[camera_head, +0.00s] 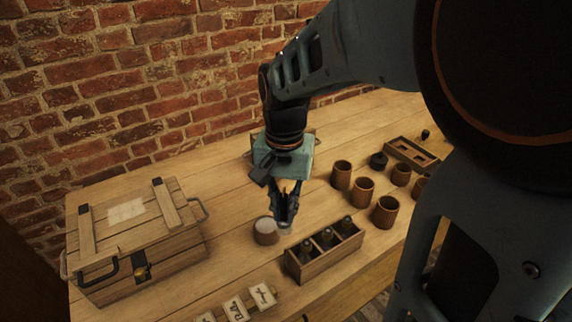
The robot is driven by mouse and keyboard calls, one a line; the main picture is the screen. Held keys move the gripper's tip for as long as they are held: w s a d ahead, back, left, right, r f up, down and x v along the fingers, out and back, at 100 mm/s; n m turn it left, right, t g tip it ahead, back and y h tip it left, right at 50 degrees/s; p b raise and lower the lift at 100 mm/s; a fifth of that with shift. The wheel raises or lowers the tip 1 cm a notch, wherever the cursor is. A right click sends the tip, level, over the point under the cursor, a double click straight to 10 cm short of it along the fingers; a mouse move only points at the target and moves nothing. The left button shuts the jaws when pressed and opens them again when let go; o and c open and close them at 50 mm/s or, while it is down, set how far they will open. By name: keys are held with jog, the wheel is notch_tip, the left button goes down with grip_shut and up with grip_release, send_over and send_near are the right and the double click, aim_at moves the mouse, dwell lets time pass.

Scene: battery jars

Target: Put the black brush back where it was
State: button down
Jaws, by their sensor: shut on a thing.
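My gripper (286,222) points down over the table, just behind the near wooden rack (338,262) and to the right of a pale-topped brown jar (265,231). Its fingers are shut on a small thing. Only a greyish bit shows at the tips, so I cannot tell if it is the black brush. The near rack has three compartments, each with a dark upright item in it: left (305,250), middle (326,238) and right (346,226). I cannot make out whether these are brushes or bottles.
Several brown cups, one of them here (385,212), stand right of my gripper. A black pot (378,160) and a second wooden rack (398,147) are behind them. A wooden chest (165,243) fills the left. Picture tiles (236,309) lie in front. A brick wall stands behind.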

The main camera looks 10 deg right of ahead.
jog(key=shift+s+d+f, duration=0.15)
jog(key=shift+s+d, duration=0.05)
jog(key=shift+d, duration=0.25)
jog(key=shift+w+d+f, duration=0.15)
jog(key=shift+w, duration=0.1)
jog(key=shift+w+d+f, duration=0.8)
jog(key=shift+w+f, duration=1.3)
jog(key=shift+w+d+f, duration=0.8)
jog(key=shift+w+f, duration=1.25)
jog(key=shift+f, duration=0.1)
jog(key=shift+w+d+f, duration=0.8)
jog(key=shift+w+f, duration=1.3)
jog(key=shift+f, duration=0.15)
jog(key=c, duration=2.4)
grip_release()
jog(key=o, duration=0.4)
